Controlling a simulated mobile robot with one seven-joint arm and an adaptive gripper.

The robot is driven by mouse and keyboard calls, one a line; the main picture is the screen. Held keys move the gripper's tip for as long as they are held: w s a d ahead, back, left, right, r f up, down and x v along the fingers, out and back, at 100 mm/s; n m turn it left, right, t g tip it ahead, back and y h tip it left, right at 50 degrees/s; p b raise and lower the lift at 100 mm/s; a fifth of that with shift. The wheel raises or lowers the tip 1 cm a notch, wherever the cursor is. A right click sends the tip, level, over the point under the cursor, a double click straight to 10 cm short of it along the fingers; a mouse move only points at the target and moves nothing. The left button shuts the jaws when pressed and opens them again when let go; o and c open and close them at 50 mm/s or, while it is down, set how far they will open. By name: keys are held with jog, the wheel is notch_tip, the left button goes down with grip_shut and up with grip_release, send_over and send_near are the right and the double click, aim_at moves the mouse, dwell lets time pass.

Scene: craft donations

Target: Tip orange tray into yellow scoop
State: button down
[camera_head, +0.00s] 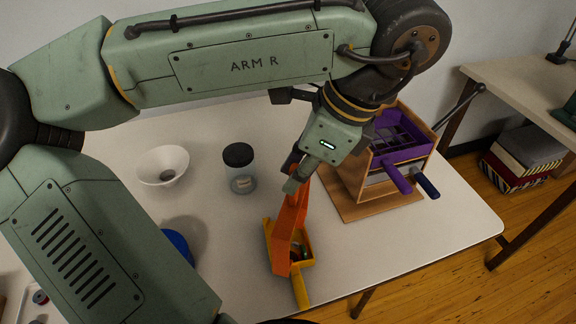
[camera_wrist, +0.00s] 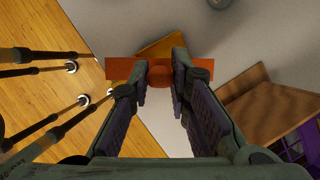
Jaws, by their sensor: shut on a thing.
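The orange tray (camera_head: 289,235) is held by my gripper (camera_head: 297,180) and tilted steeply, its lower end over the yellow scoop (camera_head: 301,288). The scoop lies on the white table with its handle toward the front edge. Small dark and green bits show inside the scoop beside the tray. In the wrist view my gripper (camera_wrist: 161,78) is shut on the tray's knob, with the orange tray (camera_wrist: 120,69) spanning across behind the fingers. A corner of the yellow scoop (camera_wrist: 165,46) shows past it. What is left inside the tray is hidden.
A wooden stand with a purple sieve (camera_head: 405,140) is right of my gripper. A dark-lidded jar (camera_head: 240,168) and a white funnel (camera_head: 163,166) stand to the left. A blue round thing (camera_head: 177,245) is partly hidden by my arm. The table's right front is clear.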

jog(key=shift+s+d+f+t+y, duration=0.2)
jog(key=shift+d+y, duration=0.3)
jog(key=shift+d, duration=0.4)
jog(key=shift+s+d+t+y, duration=0.1)
jog(key=shift+s+d+y, duration=0.3)
jog(key=shift+d, duration=0.5)
jog(key=shift+w, duration=0.1)
dwell(0.3)
